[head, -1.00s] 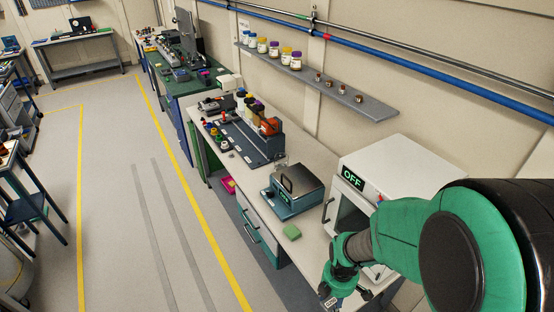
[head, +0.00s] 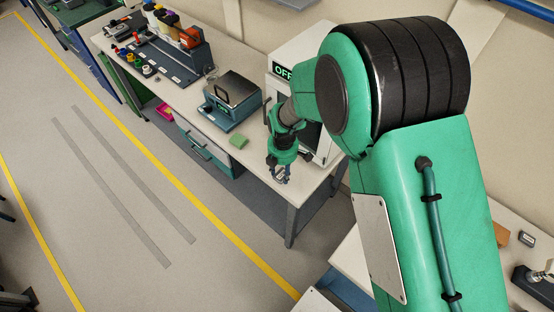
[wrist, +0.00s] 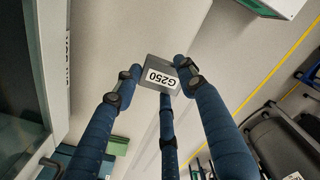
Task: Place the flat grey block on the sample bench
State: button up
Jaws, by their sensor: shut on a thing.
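The flat grey block (wrist: 158,72), with a white label reading G250, is held between the fingertips of my gripper (wrist: 158,80) in the wrist view. In the head view my gripper (head: 280,172) is over the front right corner of a light-topped bench (head: 312,184), in front of a white oven-like box. The block is small there and partly hidden by the fingers. I cannot tell whether it touches the bench top.
The white box with an OFF display (head: 300,48) stands behind my gripper. A blue-grey device (head: 232,98) and a green pad (head: 238,142) are to the left. Another table at lower right holds an orange block (head: 499,236) and a small grey item (head: 526,239).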

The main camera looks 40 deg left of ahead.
jog(key=w+a, duration=0.1)
jog(key=a, duration=0.1)
jog(key=w+a, duration=0.3)
jog(key=shift+w+a+f, duration=0.1)
jog(key=shift+a+f, duration=0.25)
jog(key=shift+w+a, duration=0.25)
jog(key=shift+a, duration=0.1)
jog(key=shift+f, duration=1.8)
jog(key=shift+f, duration=0.1)
jog(key=o, duration=1.2)
notch_tip(320, 180, up, 12)
jog(key=shift+r, duration=0.15)
